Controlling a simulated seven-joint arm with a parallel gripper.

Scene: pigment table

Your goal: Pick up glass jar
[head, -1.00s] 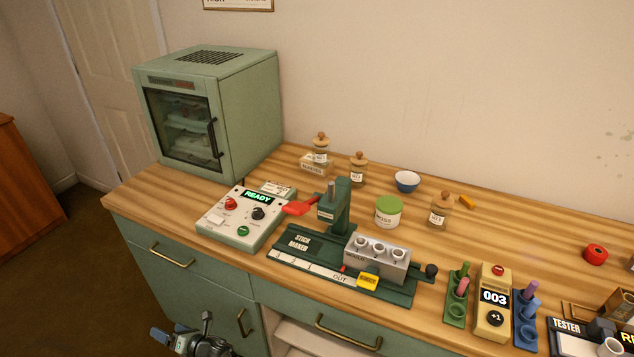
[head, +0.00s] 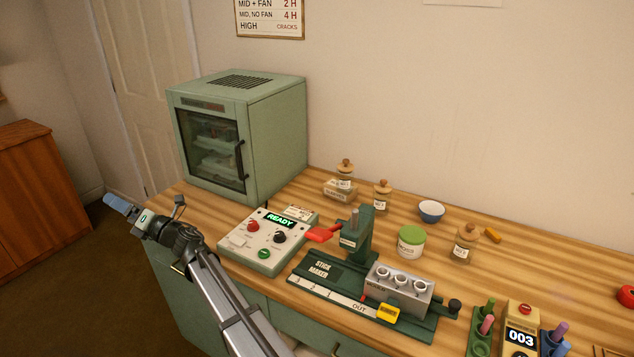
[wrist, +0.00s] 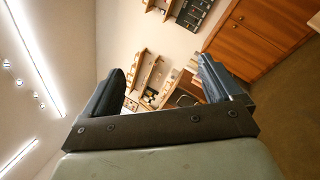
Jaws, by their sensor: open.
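Several glass jars with wooden knobs stand on the wooden counter in the head view: one glass jar (head: 344,176) at the back behind the stick maker, a second glass jar (head: 381,196) just right of it, and a third glass jar (head: 465,245) further right and nearer. Which one the task means cannot be told. My gripper (head: 117,203) is at the left, past the counter's left end and well away from the jars. In the wrist view my gripper (wrist: 165,88) has its two fingers wide apart with nothing between them.
A green cabinet oven (head: 277,140) stands at the back left. The control box (head: 262,256) and the green stick maker (head: 322,270) stand in front of the jars. The counter's right back is mostly clear.

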